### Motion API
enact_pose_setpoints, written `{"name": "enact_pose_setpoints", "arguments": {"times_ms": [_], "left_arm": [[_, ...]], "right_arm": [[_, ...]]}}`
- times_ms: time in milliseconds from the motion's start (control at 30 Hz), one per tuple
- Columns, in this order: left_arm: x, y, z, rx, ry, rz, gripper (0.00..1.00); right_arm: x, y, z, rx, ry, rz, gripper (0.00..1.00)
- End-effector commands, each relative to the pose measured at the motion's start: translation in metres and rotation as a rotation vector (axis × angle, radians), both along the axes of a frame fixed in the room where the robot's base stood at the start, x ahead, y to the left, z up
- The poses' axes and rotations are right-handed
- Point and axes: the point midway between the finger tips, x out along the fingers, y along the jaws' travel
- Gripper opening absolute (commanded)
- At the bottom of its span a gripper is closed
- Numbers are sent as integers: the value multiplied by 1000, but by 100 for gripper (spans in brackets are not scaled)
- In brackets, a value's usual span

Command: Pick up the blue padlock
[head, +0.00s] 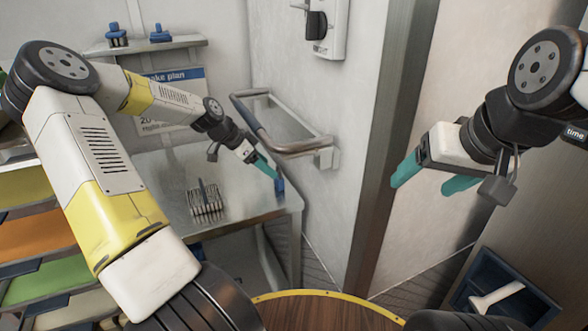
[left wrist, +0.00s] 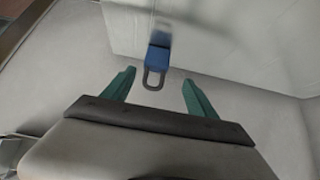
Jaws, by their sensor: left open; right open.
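The blue padlock (left wrist: 158,56) shows in the left wrist view, with its grey shackle pointing toward my left gripper. In the head view the padlock (head: 280,184) is a small blue shape at the right edge of the metal table, partly behind the gripper's fingers. My left gripper (head: 266,166) is open and empty close to it. In the left wrist view the two teal fingers (left wrist: 158,90) stand apart, with the padlock ahead and roughly between them. My right gripper (head: 430,180) is open and empty at the right, away from the table.
A metal table (head: 240,217) carries a wire rack (head: 206,200). A metal rail (head: 290,147) sticks out from the wall above the padlock. A shelf (head: 150,45) with blue items is at the back. A dark blue bin (head: 530,300) sits at lower right.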

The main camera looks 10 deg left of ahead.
Motion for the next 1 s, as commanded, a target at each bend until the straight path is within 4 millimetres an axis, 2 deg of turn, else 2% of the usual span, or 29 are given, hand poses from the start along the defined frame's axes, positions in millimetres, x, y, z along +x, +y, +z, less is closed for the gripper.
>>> {"name": "enact_pose_setpoints", "arguments": {"times_ms": [500,833,867,1000], "left_arm": [[14,-36,-55,0,2,-4,67],[17,-39,-62,0,1,-1,67],[17,-39,-62,0,1,-1,63],[17,-39,-62,0,1,-1,36]], "right_arm": [[0,0,0,0,0,0,74],[0,0,0,0,0,0,74],[0,0,0,0,0,0,74],[0,0,0,0,0,0,74]]}}
